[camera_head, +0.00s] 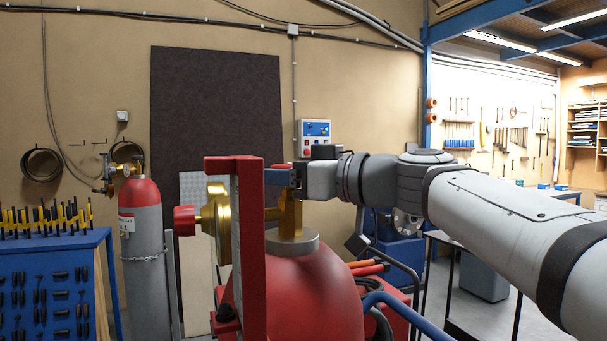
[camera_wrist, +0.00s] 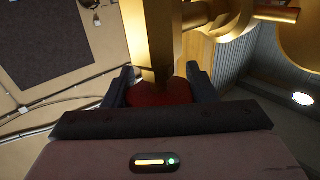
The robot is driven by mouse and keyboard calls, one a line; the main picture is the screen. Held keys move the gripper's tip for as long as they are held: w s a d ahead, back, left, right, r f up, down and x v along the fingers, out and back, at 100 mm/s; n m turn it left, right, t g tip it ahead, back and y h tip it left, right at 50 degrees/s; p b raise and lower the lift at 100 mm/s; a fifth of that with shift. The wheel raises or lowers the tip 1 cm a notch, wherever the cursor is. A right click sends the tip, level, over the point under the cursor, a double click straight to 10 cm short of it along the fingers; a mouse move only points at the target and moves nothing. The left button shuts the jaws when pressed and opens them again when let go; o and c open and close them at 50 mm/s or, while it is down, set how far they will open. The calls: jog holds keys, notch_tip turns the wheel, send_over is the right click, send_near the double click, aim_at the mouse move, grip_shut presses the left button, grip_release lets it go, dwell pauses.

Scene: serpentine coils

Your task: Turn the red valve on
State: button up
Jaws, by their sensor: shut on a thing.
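The red valve (camera_wrist: 160,97) is a red knob at the end of a brass stem (camera_wrist: 152,40) in the wrist view. It sits between the two dark fingers of my gripper (camera_wrist: 160,88), which are shut on it from both sides. In the head view, my gripper (camera_head: 280,177) reaches in from the right at the top of the brass valve body (camera_head: 290,215) on the red tank (camera_head: 305,285). Only a small bit of the red valve shows there; the gripper and the red frame hide much of it.
A red upright frame (camera_head: 250,240) stands close in front of the valve. A brass gauge (camera_head: 216,222) with another red knob (camera_head: 184,220) is to its left. A grey cylinder (camera_head: 143,250) and a blue tool rack (camera_head: 55,285) stand farther left.

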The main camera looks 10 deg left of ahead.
jog(key=shift+c, duration=1)
jog(key=shift+f+g+b, duration=0.15)
jog(key=shift+g+b, duration=0.15)
jog(key=shift+b, duration=0.2)
jog(key=shift+f+n+g+y+b, duration=0.1)
jog(key=shift+n+g+y+b, duration=0.2)
jog(key=shift+n+g+b, duration=0.45)
jog(key=shift+s+n+g+b, duration=0.1)
jog(key=shift+n+g+b, duration=0.7)
jog(key=shift+g, duration=0.45)
jog(key=n+g, duration=0.1)
jog(key=g, duration=0.1)
jog(key=n+g, duration=0.1)
jog(key=shift+s+g, duration=0.2)
jog(key=shift+g, duration=0.2)
jog(key=shift+s+r+n+g+h, duration=0.2)
jog(key=shift+n+g+h, duration=0.1)
jog(key=shift+n+g, duration=0.8)
jog(key=shift+s+r+n+g+h, duration=0.15)
jog(key=shift+n+g+h, duration=0.15)
jog(key=shift+n+g, duration=0.8)
jog(key=shift+g+p, duration=0.3)
jog(key=shift+g, duration=0.3)
